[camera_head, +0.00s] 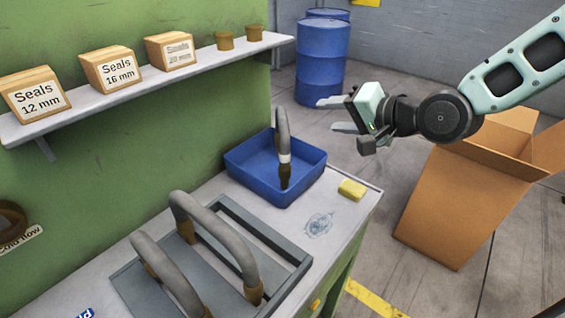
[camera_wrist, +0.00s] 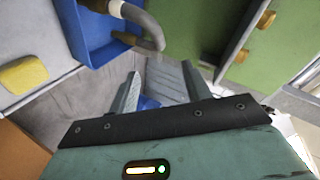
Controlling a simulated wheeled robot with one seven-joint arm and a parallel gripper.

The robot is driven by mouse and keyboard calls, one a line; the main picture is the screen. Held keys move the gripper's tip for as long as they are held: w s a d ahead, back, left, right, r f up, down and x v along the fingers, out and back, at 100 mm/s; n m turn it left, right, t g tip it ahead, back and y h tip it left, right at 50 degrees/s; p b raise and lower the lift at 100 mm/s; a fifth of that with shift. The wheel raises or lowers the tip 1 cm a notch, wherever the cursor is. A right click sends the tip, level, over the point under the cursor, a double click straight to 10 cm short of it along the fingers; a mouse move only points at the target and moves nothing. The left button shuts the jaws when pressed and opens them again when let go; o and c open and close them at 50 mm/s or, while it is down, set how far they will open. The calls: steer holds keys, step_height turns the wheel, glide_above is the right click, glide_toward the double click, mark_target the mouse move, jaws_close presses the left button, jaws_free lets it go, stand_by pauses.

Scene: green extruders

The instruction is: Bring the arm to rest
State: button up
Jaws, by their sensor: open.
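My gripper (camera_head: 338,115) is open and empty. It is held in the air to the right of the bench, above the floor, with its fingers pointing left in the head view. In the wrist view its two fingers (camera_wrist: 158,85) stand apart with nothing between them. My arm reaches in from the upper right of the head view.
A blue tray (camera_head: 312,180) with a grey hose (camera_head: 283,135) in it stands on the bench, beside a yellow sponge (camera_head: 352,189). A grey frame (camera_head: 298,262) holds more hoses. An open cardboard box (camera_head: 440,215) stands below my arm. Blue drums (camera_head: 322,62) stand behind.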

steer(key=s+d+f+n+g+h, duration=0.1)
steer(key=s+f+n+g+h, duration=0.25)
steer(key=s, duration=0.45)
steer(key=s+f+n+g+h, duration=0.3)
steer(key=s+n, duration=0.2)
steer(key=s, duration=0.4)
steer(key=s+d+r+n+g+h, duration=0.1)
steer(key=s+d, duration=0.1)
steer(key=s, duration=0.3)
steer(key=s+d+r+n+g+h, duration=0.1)
steer(key=s+d+n+g, duration=0.1)
steer(key=s, duration=0.4)
steer(key=shift+s+r, duration=0.25)
steer(key=shift+r, duration=0.05)
